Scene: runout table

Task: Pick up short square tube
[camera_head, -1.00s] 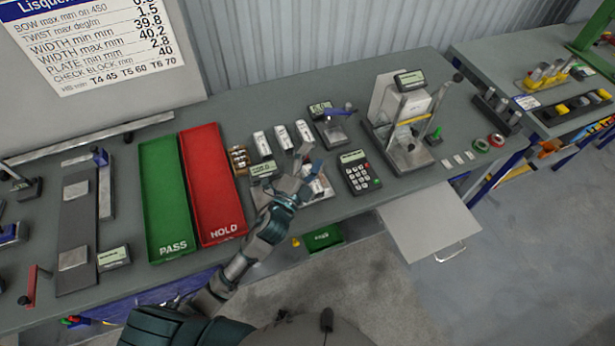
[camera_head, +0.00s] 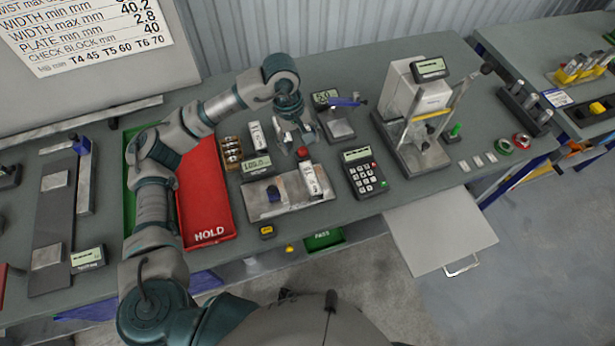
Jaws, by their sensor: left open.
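My left arm arches over the PASS and HOLD trays. Its left gripper (camera_head: 293,152) points down, open, just right of the first tube and behind the gauge plate. The gripper and wrist hide the bench beneath them, so I cannot tell whether a tube lies between the fingers. My right gripper is not in view.
The red HOLD tray (camera_head: 212,225) and partly covered green PASS tray (camera_head: 130,212) lie left. A digital display (camera_head: 257,166), a keypad device (camera_head: 363,174) and a tall measuring stand (camera_head: 415,110) surround the work spot. A small yellow-black block (camera_head: 266,231) sits near the front edge.

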